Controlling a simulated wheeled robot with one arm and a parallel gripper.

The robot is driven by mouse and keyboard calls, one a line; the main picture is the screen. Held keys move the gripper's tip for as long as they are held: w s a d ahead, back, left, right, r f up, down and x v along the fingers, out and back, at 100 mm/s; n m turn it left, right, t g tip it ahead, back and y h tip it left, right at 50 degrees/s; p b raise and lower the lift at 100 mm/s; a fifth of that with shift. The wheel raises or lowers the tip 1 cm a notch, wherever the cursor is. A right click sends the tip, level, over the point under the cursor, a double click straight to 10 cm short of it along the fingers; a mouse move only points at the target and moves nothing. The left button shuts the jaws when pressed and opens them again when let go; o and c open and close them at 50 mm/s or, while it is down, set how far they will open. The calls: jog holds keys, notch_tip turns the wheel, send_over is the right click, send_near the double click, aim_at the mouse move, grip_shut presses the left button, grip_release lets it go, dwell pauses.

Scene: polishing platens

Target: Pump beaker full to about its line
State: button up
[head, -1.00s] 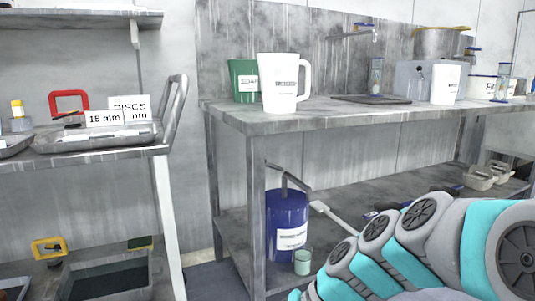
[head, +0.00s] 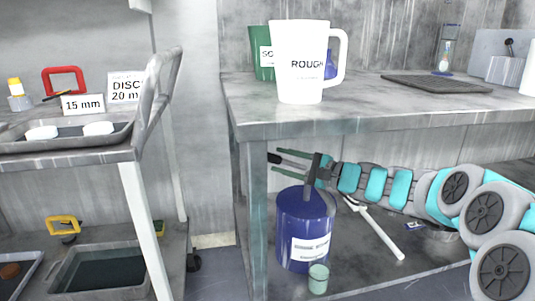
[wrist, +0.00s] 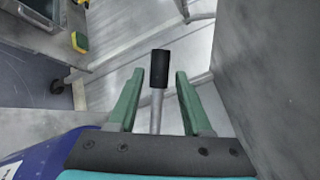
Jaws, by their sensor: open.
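A blue drum (head: 303,232) with a white label stands on the lower shelf of the bench. A pump with a dark post rises from its top; its lever (head: 292,163) points left and ends in a black grip. A small pale green beaker (head: 318,279) stands at the drum's front right; I cannot make out its line or level. My gripper (head: 275,160) is open above the drum, its green fingers on either side of the lever. In the wrist view the lever's black grip (wrist: 160,68) lies between the open fingers (wrist: 160,76), with gaps on both sides.
The bench top (head: 400,106) is close above my arm, and a bench leg (head: 252,215) stands left of the drum. A white-handled tool (head: 378,230) lies on the lower shelf at right. A white ROUGH jug (head: 303,65) stands on the bench top.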

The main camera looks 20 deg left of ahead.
jog(key=x, duration=0.6)
jog(key=shift+s+a, duration=0.1)
grip_shut()
dwell(0.3)
dwell(1.0)
